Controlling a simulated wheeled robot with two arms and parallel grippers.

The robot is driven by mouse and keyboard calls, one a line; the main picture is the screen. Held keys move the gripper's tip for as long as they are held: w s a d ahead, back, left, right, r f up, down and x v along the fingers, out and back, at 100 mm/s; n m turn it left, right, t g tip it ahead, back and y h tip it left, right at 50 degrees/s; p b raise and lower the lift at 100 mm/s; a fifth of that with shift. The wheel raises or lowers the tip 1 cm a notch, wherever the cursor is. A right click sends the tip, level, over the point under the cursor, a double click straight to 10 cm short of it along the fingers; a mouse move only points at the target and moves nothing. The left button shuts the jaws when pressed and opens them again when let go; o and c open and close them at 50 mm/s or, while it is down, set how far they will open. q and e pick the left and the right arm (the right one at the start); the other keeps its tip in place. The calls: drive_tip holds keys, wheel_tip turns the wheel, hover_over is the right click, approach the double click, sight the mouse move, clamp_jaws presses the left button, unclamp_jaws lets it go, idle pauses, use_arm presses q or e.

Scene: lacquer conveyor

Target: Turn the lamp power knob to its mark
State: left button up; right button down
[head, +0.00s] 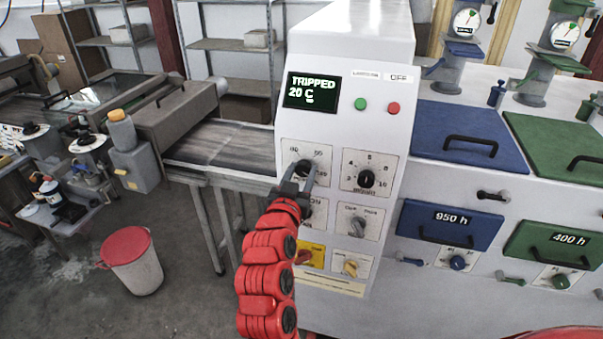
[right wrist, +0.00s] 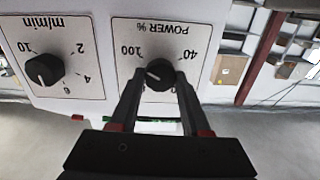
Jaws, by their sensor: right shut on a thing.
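The lamp power knob (right wrist: 160,74) is black and round, on a pale plate (right wrist: 177,37) lettered POWER %, upside down in the right wrist view. Its numbers 100 and 40 show. A small light line on the knob points to the picture's left; I cannot make out the target mark. My right gripper (right wrist: 160,78) is shut on the knob, one finger on each side. In the head view the right gripper (head: 298,178) reaches the upper left dial and hides most of its knob (head: 303,167). My left gripper is out of view.
The white cabinet's screen (head: 311,92) reads TRIPPED 20 C. The m/min knob (head: 366,179) is close on the right. A green button (head: 361,104) and a red button (head: 393,108) sit above. Lower switches include a yellow-plated red one (head: 304,256). A conveyor (head: 225,147) runs left.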

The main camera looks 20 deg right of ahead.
drive_tip(key=shift+n, duration=0.3)
drive_tip(key=n, duration=0.2)
drive_tip(key=shift+r+n, duration=0.1)
drive_tip(key=shift+n, duration=0.3)
drive_tip(key=n, duration=0.3)
drive_tip(key=shift+a+n, duration=0.1)
drive_tip(key=shift+n, duration=0.3)
drive_tip(key=n, duration=0.3)
drive_tip(key=shift+p, duration=0.35)
drive_tip(key=n+p, duration=0.1)
drive_tip(key=n, duration=0.4)
drive_tip(key=shift+w+g, duration=0.1)
drive_tip(key=shift+g, duration=0.2)
drive_tip(key=shift+c, duration=1.8)
unclamp_jaws()
